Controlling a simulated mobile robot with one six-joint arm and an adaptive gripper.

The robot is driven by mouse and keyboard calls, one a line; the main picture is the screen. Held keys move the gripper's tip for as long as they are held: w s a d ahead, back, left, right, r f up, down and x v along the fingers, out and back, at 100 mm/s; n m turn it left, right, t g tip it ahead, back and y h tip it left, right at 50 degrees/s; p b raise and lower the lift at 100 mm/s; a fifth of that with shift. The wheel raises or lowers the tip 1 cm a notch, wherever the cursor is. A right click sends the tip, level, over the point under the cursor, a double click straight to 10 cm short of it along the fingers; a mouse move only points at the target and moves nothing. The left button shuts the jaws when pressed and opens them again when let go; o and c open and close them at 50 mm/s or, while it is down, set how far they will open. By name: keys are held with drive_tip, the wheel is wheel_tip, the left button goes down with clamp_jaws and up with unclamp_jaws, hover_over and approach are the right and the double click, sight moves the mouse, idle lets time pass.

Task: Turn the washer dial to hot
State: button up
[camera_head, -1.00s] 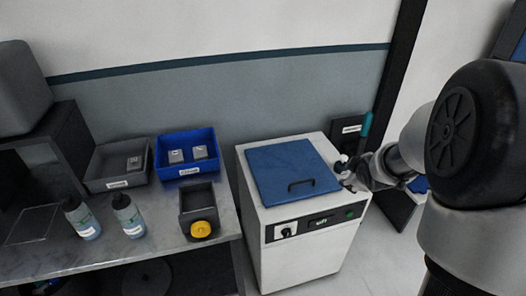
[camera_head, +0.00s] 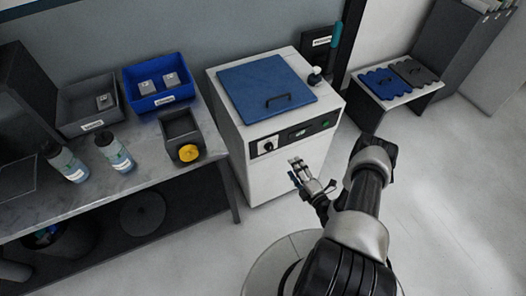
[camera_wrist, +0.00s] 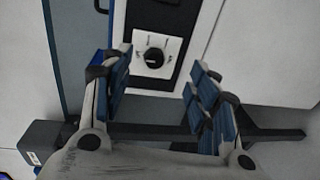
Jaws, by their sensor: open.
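The washer (camera_head: 262,160) is a white box with a blue lid (camera_head: 266,88) on top. Its dial (camera_head: 268,146) is a small black knob on a white plate at the left of the front panel. In the wrist view the dial (camera_wrist: 154,58) shows face-on, up and between my open fingers. My gripper (camera_head: 298,166) is open and empty in front of the washer, a little below and right of the dial, apart from it. In the wrist view my gripper (camera_wrist: 155,85) has both fingers spread wide. The dial's markings are too small to read.
A bench (camera_head: 75,225) at left holds a grey bin (camera_head: 72,118), a blue bin (camera_head: 152,100), two bottles (camera_head: 62,160) and a dark box with a yellow knob (camera_head: 188,153).

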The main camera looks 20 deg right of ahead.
drive_tip(key=s+a+f+t, duration=0.1)
drive_tip(key=s+a+f, duration=0.1)
drive_tip(key=s+a, duration=0.2)
drive_tip(key=b, duration=0.5)
approach(270, 149)
drive_tip(key=w, duration=0.9)
drive_tip(key=shift+w+a+f, duration=0.15)
drive_tip(key=shift+a+f, duration=0.05)
drive_tip(key=shift+a, duration=0.1)
drive_tip(key=c, duration=1.1)
